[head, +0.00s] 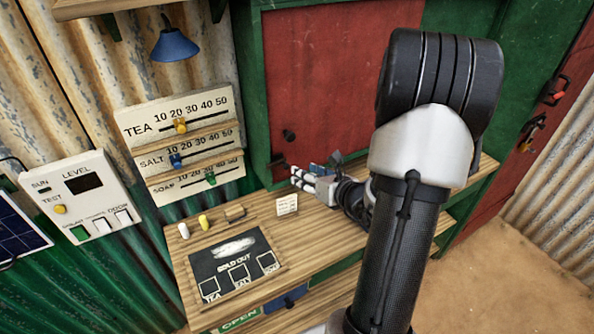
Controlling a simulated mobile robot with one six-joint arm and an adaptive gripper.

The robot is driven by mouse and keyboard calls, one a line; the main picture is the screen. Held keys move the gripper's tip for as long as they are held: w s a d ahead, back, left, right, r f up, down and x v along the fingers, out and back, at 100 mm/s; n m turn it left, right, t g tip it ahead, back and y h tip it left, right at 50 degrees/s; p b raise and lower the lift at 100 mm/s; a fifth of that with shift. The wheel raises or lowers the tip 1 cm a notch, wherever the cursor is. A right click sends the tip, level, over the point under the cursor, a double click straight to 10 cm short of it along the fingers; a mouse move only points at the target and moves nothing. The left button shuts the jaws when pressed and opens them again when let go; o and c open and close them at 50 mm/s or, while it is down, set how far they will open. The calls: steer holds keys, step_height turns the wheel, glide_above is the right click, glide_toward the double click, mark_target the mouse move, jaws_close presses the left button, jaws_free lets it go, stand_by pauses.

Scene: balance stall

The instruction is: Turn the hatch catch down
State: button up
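The red hatch (325,75) stands closed in its green frame (254,110) behind the counter. A round black knob (289,135) sits low on the hatch's left side. A small dark piece (277,161) just below and left of it looks like the catch; its exact angle is too small to tell. My gripper (296,180) is just below and right of this piece, its pale fingers pointing left, apparently apart from it. The gap between the fingers is not clear. A small blue shape (318,170) shows at the gripper.
The wooden counter (185,262) holds a sold-out board (222,271), a small white card (287,205), and white and yellow pegs. Slider scales (182,128) and a switch panel (95,185) are on the left. A blue lamp (174,46) hangs above.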

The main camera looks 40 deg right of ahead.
steer(key=v, duration=0.3)
steer(key=shift+s, duration=0.1)
stand_by(0.4)
